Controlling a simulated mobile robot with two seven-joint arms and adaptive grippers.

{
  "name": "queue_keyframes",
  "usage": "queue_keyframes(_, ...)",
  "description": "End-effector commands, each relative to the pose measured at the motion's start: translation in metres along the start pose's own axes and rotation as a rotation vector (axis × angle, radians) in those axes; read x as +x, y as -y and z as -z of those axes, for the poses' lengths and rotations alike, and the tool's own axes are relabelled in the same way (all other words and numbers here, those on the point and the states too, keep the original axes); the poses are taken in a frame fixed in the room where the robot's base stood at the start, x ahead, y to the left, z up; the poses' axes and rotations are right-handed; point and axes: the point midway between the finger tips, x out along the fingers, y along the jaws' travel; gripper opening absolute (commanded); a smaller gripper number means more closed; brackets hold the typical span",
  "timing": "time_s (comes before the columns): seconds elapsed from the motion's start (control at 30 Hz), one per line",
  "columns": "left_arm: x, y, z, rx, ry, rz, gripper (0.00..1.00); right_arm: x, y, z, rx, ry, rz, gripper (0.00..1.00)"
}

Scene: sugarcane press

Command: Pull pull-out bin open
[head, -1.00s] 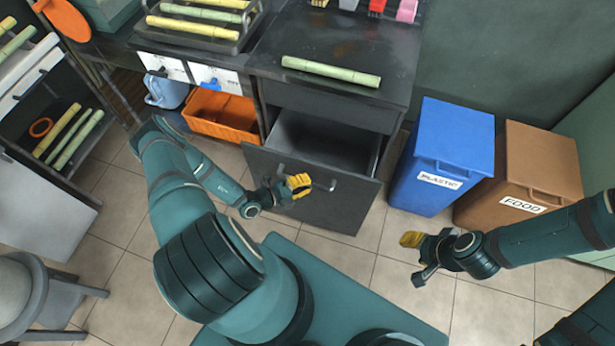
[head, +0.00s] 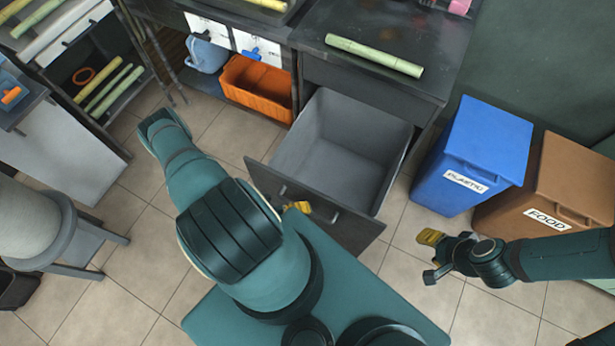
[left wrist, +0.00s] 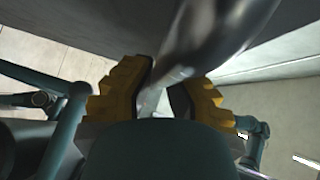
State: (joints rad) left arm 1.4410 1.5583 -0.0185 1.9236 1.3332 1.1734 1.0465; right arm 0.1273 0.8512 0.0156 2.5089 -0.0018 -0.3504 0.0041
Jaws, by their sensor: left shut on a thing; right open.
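The pull-out bin (head: 345,150) is a grey, empty box behind a dark front panel, under the black counter. It stands well out from the cabinet. My left gripper (head: 298,207) is at the bin's front and mostly hidden behind my arm in the head view. In the left wrist view, its yellow fingers (left wrist: 165,95) are shut around the metal bar handle (left wrist: 205,40). My right gripper (head: 432,257) is open and empty over the floor, to the right of the bin.
A blue PLASTIC bin (head: 475,150) and a brown FOOD bin (head: 560,185) stand right of the drawer. An orange crate (head: 257,88) sits left of it. A green cane piece (head: 375,55) lies on the counter. A grey stool (head: 50,225) stands at left.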

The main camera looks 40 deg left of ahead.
Motion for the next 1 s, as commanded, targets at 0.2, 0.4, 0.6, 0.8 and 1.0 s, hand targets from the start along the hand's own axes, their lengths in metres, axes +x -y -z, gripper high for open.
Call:
queue_keyframes(0.2,0.001,-0.001,0.003,-0.004,-0.008,-0.001,0.0,0.0,0.0,0.0,0.0,0.0,0.0,0.47)
queue_keyframes(0.4,0.001,-0.001,0.002,-0.003,-0.005,-0.001,0.48,0.0,0.0,0.0,0.0,0.0,0.0,0.47)
queue_keyframes(0.6,0.001,0.0,0.001,-0.001,-0.002,-0.001,0.48,0.0,0.0,0.0,0.0,0.0,0.0,0.47)
queue_keyframes(0.8,-0.014,-0.001,0.0,0.0,0.0,-0.003,0.48,0.0,0.0,0.0,0.0,0.0,0.0,0.47)
queue_keyframes(1.0,-0.052,-0.001,0.0,0.0,0.001,-0.004,0.48,0.0,0.0,0.0,0.0,0.0,0.0,0.47)
